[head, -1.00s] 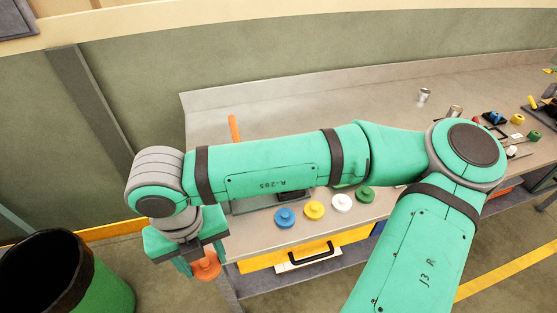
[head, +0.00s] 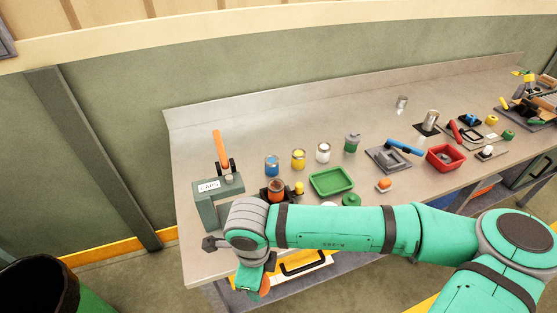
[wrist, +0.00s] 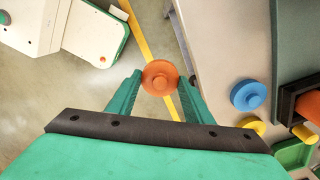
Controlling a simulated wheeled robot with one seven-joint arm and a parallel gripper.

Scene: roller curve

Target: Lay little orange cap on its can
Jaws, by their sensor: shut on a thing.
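The little orange cap (wrist: 160,77) is round with a raised knob, and it sits between the fingertips of my gripper (wrist: 157,84) in the wrist view. My gripper is shut on it. In the head view the cap (head: 265,285) shows partly below my wrist, at the bench's front edge. The orange can (head: 276,188) stands upright in a dark holder near the front of the bench, behind my wrist. Its rim shows partly at the right of the wrist view (wrist: 310,104). The cap is apart from the can.
A grey press labelled CAPS (head: 218,198) with an orange lever stands left of the can. Blue (head: 271,167), yellow (head: 298,160), white (head: 323,153) and green (head: 351,143) cans stand behind. A green tray (head: 331,181) is right. Blue cap (wrist: 248,95) and yellow cap (wrist: 252,125) lie near the edge.

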